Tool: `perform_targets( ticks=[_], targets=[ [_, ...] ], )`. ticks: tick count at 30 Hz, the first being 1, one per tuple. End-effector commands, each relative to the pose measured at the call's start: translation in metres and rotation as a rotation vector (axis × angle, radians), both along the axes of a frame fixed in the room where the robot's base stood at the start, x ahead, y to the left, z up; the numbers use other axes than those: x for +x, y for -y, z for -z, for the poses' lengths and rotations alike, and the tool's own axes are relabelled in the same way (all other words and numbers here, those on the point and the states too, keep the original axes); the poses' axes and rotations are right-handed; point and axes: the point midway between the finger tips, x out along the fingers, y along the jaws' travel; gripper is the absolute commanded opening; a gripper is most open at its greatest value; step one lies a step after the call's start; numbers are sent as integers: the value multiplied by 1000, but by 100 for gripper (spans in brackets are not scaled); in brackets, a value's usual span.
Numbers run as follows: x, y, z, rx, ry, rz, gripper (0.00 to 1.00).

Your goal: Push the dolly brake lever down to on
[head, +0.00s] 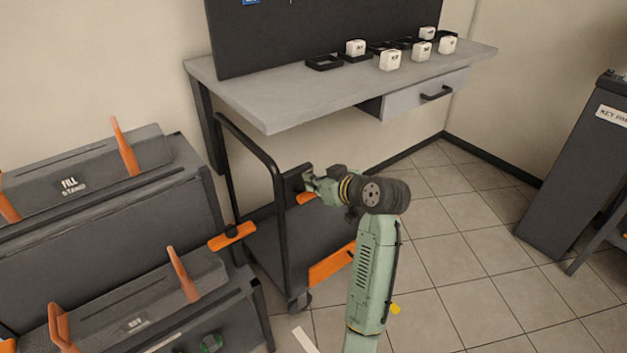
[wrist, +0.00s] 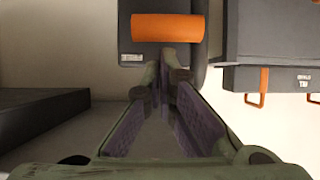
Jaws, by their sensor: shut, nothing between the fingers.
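The dolly (head: 283,238) is a low dark cart with a black tube handle, under the end of the workbench. A dark housing on it (head: 291,181) bears an orange bar that looks like the brake lever (head: 305,198). My gripper (head: 309,180) is beside this housing, shut and empty, and partly covers the lever. In the wrist view the lever (wrist: 167,27) is a wide orange bar on a dark plate with a small white label. My fingertips (wrist: 165,76) point at that plate, just below the bar; I cannot tell whether they touch.
A grey workbench (head: 300,98) with white blocks and black trays stands behind. Dark racks with orange uprights, one marked FILL STAND (head: 75,188), stand at left. Another orange handle (head: 232,236) is near the rack's edge. Tiled floor (head: 455,235) is clear at right.

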Motion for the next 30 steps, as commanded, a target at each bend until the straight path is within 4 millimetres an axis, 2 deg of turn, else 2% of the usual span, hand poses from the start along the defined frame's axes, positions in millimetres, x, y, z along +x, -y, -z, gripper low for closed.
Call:
perform_targets(
  ticks=[25,30],
  targets=[
    [-4,3,13,73,101,1,0],
    [-5,4,20,102,139,0,0]
  ],
)
